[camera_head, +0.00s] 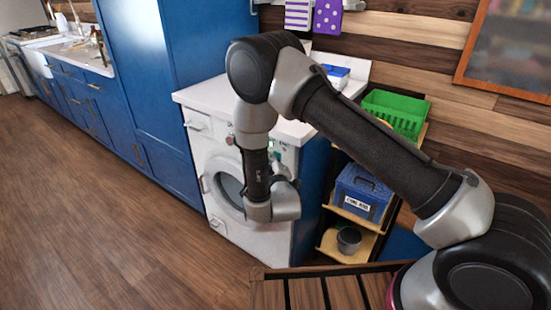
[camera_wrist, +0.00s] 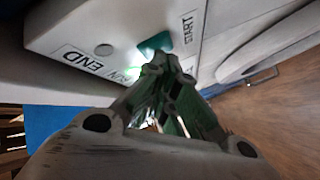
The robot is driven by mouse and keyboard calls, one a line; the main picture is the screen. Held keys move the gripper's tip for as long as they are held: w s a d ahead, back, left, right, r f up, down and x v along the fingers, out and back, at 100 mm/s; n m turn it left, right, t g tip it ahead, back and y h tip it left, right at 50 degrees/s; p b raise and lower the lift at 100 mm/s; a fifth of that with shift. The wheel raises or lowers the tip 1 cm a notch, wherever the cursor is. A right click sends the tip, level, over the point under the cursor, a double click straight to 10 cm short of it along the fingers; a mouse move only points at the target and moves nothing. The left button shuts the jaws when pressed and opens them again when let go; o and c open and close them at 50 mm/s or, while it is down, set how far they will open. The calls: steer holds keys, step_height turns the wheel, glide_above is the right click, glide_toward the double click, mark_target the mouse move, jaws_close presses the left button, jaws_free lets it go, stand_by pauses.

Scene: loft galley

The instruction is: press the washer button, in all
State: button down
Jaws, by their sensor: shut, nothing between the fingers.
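The white washer (camera_head: 216,165) stands under the counter, with its round door partly hidden behind my arm. In the wrist view its panel (camera_wrist: 60,35) carries the labels END, RUN and START. A teal-green button (camera_wrist: 155,43) sits beside START. A grey round spot (camera_wrist: 103,50) is near END, and a green glow shows by RUN. My gripper (camera_wrist: 164,60) is shut and empty, its tips at the lower edge of the green button. I cannot tell whether they touch it.
A white countertop (camera_head: 205,95) lies above the washer. To the right, a wooden shelf holds a green basket (camera_head: 396,112), a blue labelled bin (camera_head: 361,192) and a dark pot (camera_head: 349,240). Blue cabinets (camera_head: 165,90) stand to the left. The wood floor (camera_head: 100,220) at left is clear.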

steer(key=shift+s+a, duration=0.55)
steer(key=shift+s, duration=0.2)
steer(key=s+a, duration=0.1)
steer(key=s, duration=0.1)
steer(key=s+a, duration=0.2)
stand_by(0.5)
stand_by(0.5)
